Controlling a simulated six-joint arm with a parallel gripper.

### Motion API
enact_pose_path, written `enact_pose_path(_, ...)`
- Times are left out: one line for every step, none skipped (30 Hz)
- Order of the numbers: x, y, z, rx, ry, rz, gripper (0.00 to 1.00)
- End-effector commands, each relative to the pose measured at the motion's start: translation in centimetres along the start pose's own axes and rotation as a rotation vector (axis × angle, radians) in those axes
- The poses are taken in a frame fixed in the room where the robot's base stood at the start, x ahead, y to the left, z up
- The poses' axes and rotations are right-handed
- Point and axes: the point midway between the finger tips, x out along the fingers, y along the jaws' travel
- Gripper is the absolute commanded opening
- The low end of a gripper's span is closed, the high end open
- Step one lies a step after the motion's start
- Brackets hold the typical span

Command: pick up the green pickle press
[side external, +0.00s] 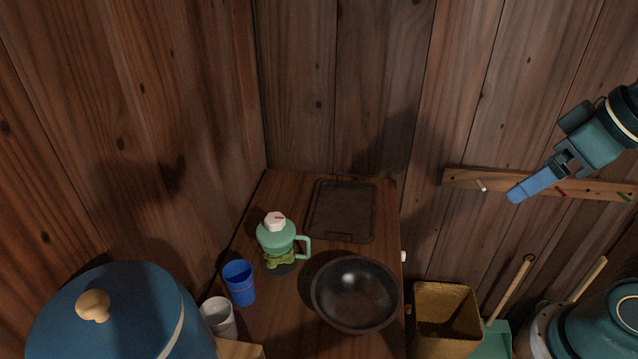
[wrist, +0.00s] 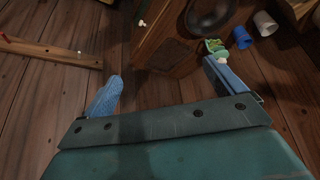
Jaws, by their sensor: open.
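The green pickle press (side external: 277,240) stands upright on a small wooden cabinet top (side external: 270,325) in the side view. It has a teal body and lid, a white knob, a handle on its right and a clear lower part with green contents. In the wrist view the pickle press (wrist: 215,46) is small, near the tip of the right finger in the picture, but far beyond it. My gripper (side external: 520,191) is high at the right in the side view, well apart from the press. In the wrist view my gripper (wrist: 163,77) has its two blue fingers wide apart with nothing between them.
A dark bowl (side external: 355,293) is right of the press, with a dark tray (side external: 341,211) behind. A blue cup (side external: 239,283) and a white cup (side external: 218,317) stand to its left front. A large blue lidded pot (side external: 110,315) is front left. A peg rail (side external: 460,179) is on the wall.

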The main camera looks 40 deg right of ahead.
Motion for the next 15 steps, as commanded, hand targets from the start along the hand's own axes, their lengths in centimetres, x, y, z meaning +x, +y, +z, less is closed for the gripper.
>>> enact_pose_path(0.0,0.0,0.0,0.0,0.0,0.0,0.99)
enact_pose_path(0.0,0.0,0.0,0.0,0.0,0.0,0.99)
enact_pose_path(0.0,0.0,0.0,0.0,0.0,0.0,0.99)
enact_pose_path(0.0,0.0,0.0,0.0,0.0,0.0,0.99)
enact_pose_path(0.0,0.0,0.0,0.0,0.0,0.0,0.99)
enact_pose_path(0.0,0.0,0.0,0.0,0.0,0.0,0.99)
enact_pose_path(0.0,0.0,0.0,0.0,0.0,0.0,0.99)
enact_pose_path(0.0,0.0,0.0,0.0,0.0,0.0,0.99)
enact_pose_path(0.0,0.0,-0.1,-0.001,0.0,0.0,0.99)
enact_pose_path(0.0,0.0,-0.1,-0.002,-0.001,0.0,0.99)
enact_pose_path(0.0,0.0,-0.2,-0.004,-0.001,-0.001,0.99)
enact_pose_path(-0.1,-0.1,-0.4,-0.008,-0.003,-0.002,0.99)
enact_pose_path(-0.1,-0.1,-0.5,-0.012,-0.005,-0.002,0.99)
enact_pose_path(-0.1,-0.1,-0.8,-0.017,-0.007,-0.003,0.99)
enact_pose_path(-0.1,-0.2,-1.1,-0.025,-0.012,-0.005,0.99)
